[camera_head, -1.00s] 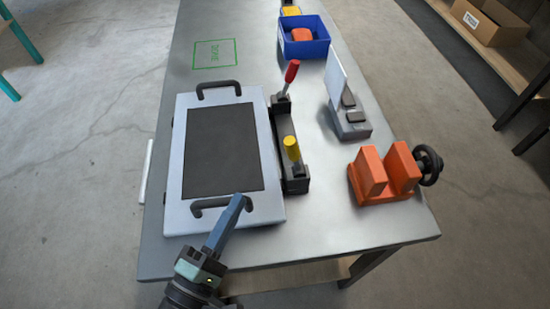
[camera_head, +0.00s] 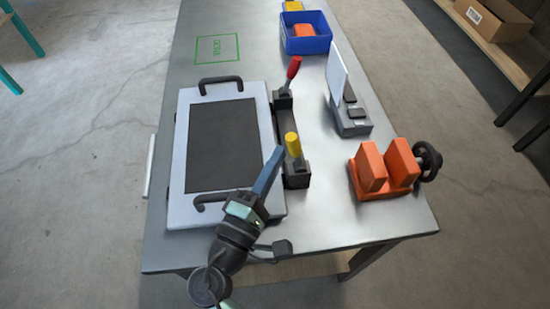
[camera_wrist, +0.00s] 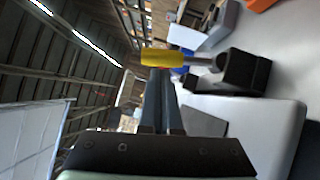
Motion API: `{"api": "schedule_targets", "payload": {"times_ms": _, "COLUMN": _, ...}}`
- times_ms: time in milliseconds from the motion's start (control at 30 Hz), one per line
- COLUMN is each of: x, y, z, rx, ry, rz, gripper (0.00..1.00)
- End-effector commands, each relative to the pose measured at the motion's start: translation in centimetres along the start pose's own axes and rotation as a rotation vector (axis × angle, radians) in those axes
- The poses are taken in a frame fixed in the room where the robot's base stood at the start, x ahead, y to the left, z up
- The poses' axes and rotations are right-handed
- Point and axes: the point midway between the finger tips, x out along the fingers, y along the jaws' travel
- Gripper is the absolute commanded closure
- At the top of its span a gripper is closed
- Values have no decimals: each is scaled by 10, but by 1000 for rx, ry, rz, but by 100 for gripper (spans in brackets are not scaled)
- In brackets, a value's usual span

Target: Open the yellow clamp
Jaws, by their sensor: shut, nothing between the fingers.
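The yellow clamp (camera_head: 293,145) has a yellow handle that stands up from a black base (camera_head: 296,178) at the right edge of the white panel. In the wrist view, its yellow handle (camera_wrist: 168,58) lies sideways just beyond my fingertips, with a metal shaft leading to its black base (camera_wrist: 245,72). My gripper (camera_head: 278,152) is shut and empty, with its blue fingers just left of the yellow handle. In the wrist view, the shut fingers (camera_wrist: 160,78) point toward the handle. I cannot tell whether they touch it. A red-handled clamp (camera_head: 291,70) stands farther back on the same black strip.
The white panel (camera_head: 180,205) with a dark centre and two black handles lies left of the clamps. An orange vise (camera_head: 372,170) and a grey device (camera_head: 350,118) with a white plate stand to the right. A blue bin (camera_head: 306,45) is at the back.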

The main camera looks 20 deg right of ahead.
Motion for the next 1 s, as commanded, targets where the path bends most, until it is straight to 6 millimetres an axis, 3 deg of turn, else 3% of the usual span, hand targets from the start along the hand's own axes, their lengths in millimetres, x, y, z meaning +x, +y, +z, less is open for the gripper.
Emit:
{"api": "schedule_targets", "payload": {"times_ms": 667, "x": 6, "y": 6, "z": 9, "rx": 90, "ry": -3, "rz": -60, "gripper": 100}}
{"api": "schedule_targets", "payload": {"times_ms": 1000, "x": 14, "y": 12, "z": 23, "rx": 233, "ry": -4, "rz": -156, "gripper": 100}}
